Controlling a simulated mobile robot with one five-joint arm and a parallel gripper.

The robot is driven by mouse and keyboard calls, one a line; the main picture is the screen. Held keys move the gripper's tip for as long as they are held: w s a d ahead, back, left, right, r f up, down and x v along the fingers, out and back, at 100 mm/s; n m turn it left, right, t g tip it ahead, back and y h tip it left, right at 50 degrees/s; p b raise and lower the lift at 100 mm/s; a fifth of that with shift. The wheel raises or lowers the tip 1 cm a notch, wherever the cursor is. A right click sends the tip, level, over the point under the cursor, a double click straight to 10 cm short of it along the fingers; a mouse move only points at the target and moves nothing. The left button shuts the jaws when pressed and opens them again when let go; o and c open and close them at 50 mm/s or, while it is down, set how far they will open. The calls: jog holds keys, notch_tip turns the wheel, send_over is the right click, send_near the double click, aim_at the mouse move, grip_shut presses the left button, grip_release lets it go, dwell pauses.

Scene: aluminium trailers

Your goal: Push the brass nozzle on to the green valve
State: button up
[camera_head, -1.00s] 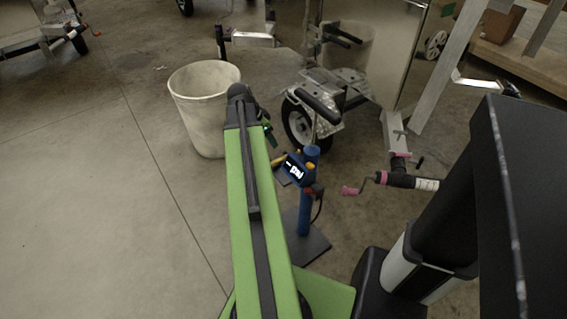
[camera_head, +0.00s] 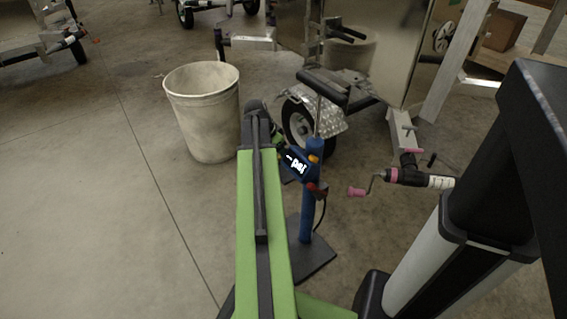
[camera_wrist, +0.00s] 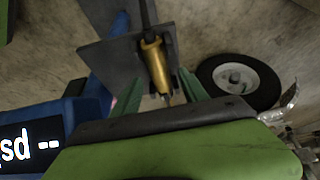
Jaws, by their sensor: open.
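The brass nozzle (camera_wrist: 156,64) shows in the wrist view as a gold cylinder with a dark hose or stem at its upper end. My gripper (camera_wrist: 160,94) is open, its green fingers on either side of the nozzle's lower end; I cannot tell whether they touch it. In the head view my gripper (camera_head: 277,142) is partly hidden behind my green arm, close to the blue floor pump (camera_head: 306,200), and I cannot make out the nozzle there. I cannot identify the green valve in either view.
A trailer wheel (camera_head: 297,125) stands just behind the pump, under a metal fender; a wheel shows in the wrist view (camera_wrist: 238,82). A pale bin (camera_head: 203,115) stands left of my arm.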

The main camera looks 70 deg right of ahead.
jog(key=shift+x, duration=0.75)
jog(key=shift+a+r, duration=0.1)
jog(key=shift+r, duration=0.05)
grip_shut()
